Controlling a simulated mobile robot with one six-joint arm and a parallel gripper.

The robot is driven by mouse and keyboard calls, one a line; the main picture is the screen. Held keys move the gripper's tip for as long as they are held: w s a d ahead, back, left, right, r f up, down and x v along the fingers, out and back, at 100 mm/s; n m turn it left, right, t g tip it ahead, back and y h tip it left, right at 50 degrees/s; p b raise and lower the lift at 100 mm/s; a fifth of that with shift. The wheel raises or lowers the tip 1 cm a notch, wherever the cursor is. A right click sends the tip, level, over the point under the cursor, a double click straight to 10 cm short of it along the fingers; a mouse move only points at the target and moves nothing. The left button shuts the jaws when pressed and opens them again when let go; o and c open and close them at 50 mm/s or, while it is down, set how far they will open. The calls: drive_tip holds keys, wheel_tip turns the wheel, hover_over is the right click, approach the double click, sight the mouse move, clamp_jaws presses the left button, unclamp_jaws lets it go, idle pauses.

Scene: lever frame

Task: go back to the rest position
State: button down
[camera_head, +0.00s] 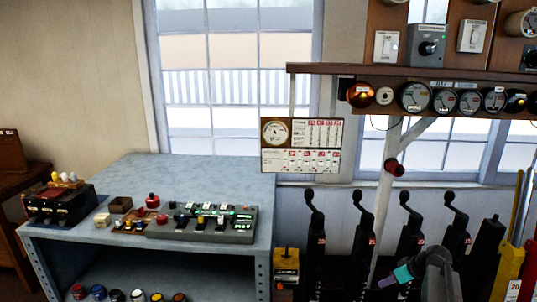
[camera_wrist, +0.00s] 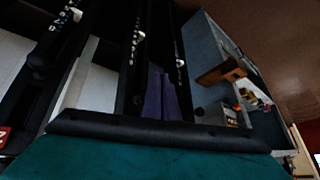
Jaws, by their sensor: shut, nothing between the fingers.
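My gripper (camera_head: 385,282) is at the lower right of the head view, low among the black levers. Its teal body and purple fingers point left, and a grey part of my arm is behind it. In the wrist view the two purple fingers of my gripper (camera_wrist: 160,75) lie together, shut and empty. The black levers (camera_head: 363,232) stand in a row with cranked handles. One lever (camera_head: 411,225) rises just behind my gripper. In the wrist view dark lever shafts (camera_wrist: 133,50) lie close around the fingers; I cannot tell if any touch.
A grey-blue table (camera_head: 190,170) at left carries a control box (camera_head: 215,225) and small parts. A post (camera_head: 385,190) with a red knob (camera_head: 393,168) stands above my gripper. A gauge shelf (camera_head: 430,75) hangs over the levers. Yellow and red levers (camera_head: 508,268) are at far right.

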drive_tip(key=s+a+f+m+g, duration=0.2)
drive_tip(key=s+a+f+g, duration=0.1)
drive_tip(key=s+a+f, duration=0.8)
drive_tip(key=s+a+f+m+g, duration=0.1)
drive_tip(key=s+a+f+g, duration=0.2)
drive_tip(key=s+a+f, duration=0.7)
drive_tip(key=s+a+f+g+h, duration=0.1)
drive_tip(key=s+f, duration=0.3)
drive_tip(key=s, duration=0.3)
drive_tip(key=s+a+f+m+g+h, duration=0.1)
drive_tip(key=s+f, duration=0.3)
drive_tip(key=s, duration=0.4)
drive_tip(key=s+a+f+g+h, duration=0.1)
drive_tip(key=s+a+f+g, duration=0.1)
drive_tip(key=s, duration=0.5)
wheel_tip(320, 180, down, 3)
drive_tip(key=shift+s+a+r+m+g+h, duration=0.2)
drive_tip(key=shift+m+g+h, duration=0.2)
drive_tip(key=shift+g, duration=0.2)
drive_tip(key=shift+w, duration=0.1)
drive_tip(key=shift+d, duration=0.1)
